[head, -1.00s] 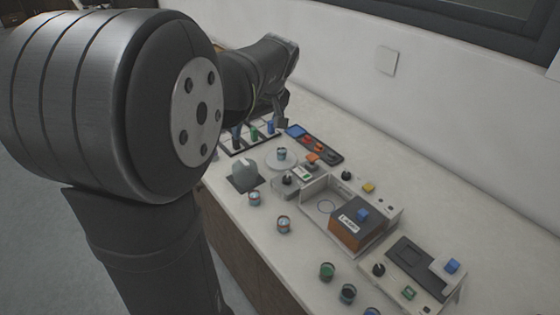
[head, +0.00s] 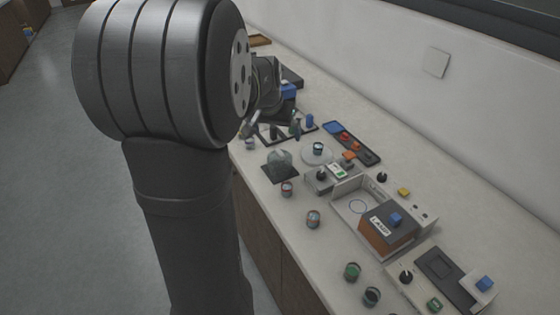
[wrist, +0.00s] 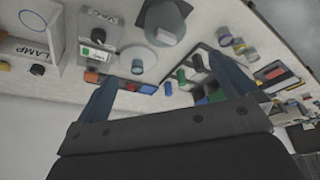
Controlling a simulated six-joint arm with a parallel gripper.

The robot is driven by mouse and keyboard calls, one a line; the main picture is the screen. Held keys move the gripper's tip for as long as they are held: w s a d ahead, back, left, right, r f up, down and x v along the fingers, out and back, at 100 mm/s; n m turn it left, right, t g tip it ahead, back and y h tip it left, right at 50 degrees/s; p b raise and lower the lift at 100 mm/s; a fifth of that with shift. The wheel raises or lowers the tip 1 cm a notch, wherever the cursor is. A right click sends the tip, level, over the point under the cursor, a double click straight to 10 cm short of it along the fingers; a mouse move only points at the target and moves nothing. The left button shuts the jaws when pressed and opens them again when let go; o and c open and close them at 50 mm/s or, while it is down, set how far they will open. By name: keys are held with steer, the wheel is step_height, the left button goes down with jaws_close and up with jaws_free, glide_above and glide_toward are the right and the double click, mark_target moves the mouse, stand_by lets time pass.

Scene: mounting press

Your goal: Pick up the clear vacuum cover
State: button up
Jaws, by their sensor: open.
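The clear vacuum cover (head: 280,162) is a translucent, dome-like piece on a dark square mat, near the front edge of the counter. In the wrist view the cover (wrist: 165,20) is at the top, beyond my fingers, with the picture roughly upside down. My gripper (wrist: 165,88) is open with nothing between its two bluish fingers. It is apart from the cover. In the head view my upper arm hides most of the gripper.
A round white plate (head: 316,153) with a small cup is right of the cover. The VAC box (head: 325,178), the LAMP box (head: 388,235) and a dark parts tray (head: 352,142) stand nearby. A bottle rack (head: 272,132) is behind. Small cups line the front.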

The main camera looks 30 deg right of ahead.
steer(key=w+a+f+m, duration=0.1)
steer(key=m, duration=0.1)
glide_toward(278, 157)
steer(key=shift+h, duration=0.4)
steer(key=x, duration=0.7)
steer(key=shift+w+f, duration=0.15)
steer(key=shift+f, duration=0.1)
steer(key=shift+a+x, duration=0.2)
steer(key=shift+x, duration=2.35)
steer(key=shift+f, duration=0.15)
steer(key=c, duration=1)
